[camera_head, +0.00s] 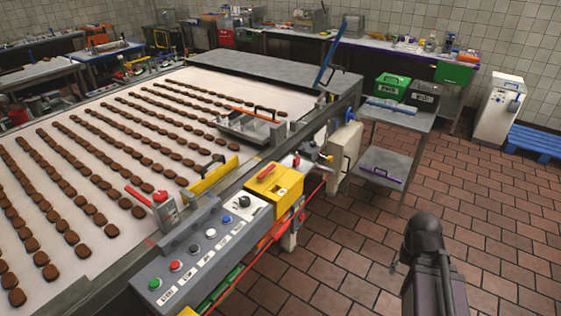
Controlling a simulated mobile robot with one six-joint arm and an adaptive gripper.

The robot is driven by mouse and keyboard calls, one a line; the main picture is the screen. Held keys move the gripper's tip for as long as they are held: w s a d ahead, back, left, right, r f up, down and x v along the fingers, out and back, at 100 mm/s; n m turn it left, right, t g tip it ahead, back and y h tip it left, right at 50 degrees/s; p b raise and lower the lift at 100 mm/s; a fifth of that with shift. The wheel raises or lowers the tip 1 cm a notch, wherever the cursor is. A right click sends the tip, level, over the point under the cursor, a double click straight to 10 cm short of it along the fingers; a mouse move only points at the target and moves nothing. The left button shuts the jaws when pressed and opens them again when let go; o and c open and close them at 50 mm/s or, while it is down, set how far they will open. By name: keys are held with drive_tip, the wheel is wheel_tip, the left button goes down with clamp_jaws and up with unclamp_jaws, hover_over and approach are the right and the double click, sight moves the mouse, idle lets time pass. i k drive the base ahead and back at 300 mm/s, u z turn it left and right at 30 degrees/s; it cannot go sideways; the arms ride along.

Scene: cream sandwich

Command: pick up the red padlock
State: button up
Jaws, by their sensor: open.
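I cannot pick out the red padlock with certainty. A small red item (267,171) lies on top of the yellow box (287,192) beside the control panel; its shape is too small to tell. Another red piece (160,196) sits on a small grey block at the conveyor's edge, with a red bar (138,196) to its left. Part of my dark arm (425,240) stands at the lower right, over the floor and apart from these things. I cannot make out my gripper's fingers.
The grey control panel (192,257) with buttons stands at the conveyor's near edge. Rows of brown biscuits cover the pale belt (75,115). The tiled floor (345,257) is clear between the conveyor and my arm.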

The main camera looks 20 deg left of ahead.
sight(296, 161)
drive_tip(key=u, duration=0.75)
drive_tip(key=k, duration=1.35)
drive_tip(key=z, duration=0.2)
drive_tip(key=i, duration=0.55)
drive_tip(key=z, duration=0.5)
drive_tip(key=i, duration=1.65)
drive_tip(key=u, duration=0.25)
